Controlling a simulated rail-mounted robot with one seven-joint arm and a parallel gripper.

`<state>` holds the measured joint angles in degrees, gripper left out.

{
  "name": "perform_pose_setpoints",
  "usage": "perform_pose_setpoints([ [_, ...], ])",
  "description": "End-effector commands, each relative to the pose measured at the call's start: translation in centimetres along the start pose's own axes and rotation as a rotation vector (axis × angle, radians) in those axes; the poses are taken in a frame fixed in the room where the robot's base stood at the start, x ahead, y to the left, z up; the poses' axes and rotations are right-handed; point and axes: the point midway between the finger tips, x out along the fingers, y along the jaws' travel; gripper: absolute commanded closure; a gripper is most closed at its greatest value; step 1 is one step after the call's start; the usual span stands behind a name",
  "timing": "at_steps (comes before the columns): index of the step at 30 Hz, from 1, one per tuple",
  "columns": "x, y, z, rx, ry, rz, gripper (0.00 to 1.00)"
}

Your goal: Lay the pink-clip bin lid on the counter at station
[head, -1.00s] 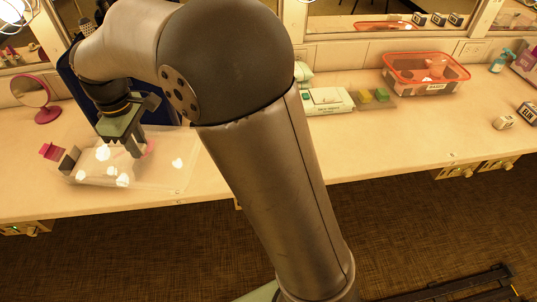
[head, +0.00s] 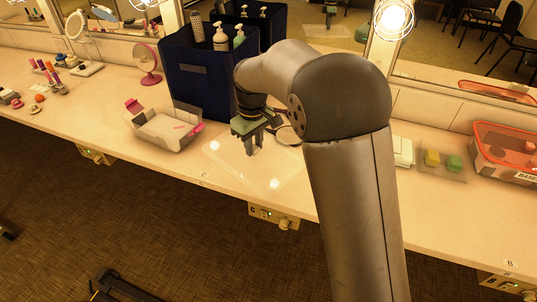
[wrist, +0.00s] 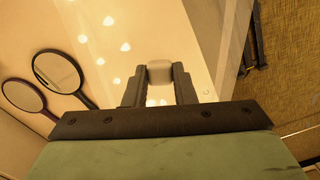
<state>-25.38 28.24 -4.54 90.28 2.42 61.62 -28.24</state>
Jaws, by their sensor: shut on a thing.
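The clear bin lid (head: 232,178) is a see-through sheet with bright light reflections, just right of the open bin. My gripper (head: 247,149) points down and is shut on its pale grey knob (wrist: 160,73), which shows between the fingers in the wrist view. The lid looks roughly level, low over the counter (head: 190,178) near its front edge. I cannot tell whether it touches the surface. The clear bin (head: 160,143) with pink clips (head: 134,105) stands open on the counter to the left.
A dark blue crate (head: 195,85) with bottles stands behind the bin. A black hand mirror (head: 288,136) lies behind the lid; the wrist view shows two hand mirrors (wrist: 58,72) at left. A pink round mirror (head: 147,62) stands farther left. Sponges (head: 432,158) sit at right.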

Motion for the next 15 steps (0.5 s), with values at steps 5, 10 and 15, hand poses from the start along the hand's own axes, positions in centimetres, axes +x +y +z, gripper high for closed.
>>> perform_pose_setpoints([
  [5,2.9,3.6,-1.0,0.002,-0.004,-0.001,0.99],
  [10,5.2,5.5,-1.6,0.002,-0.001,0.0,0.99],
  [15,6.0,6.1,-1.8,0.0,0.001,0.001,0.99],
])
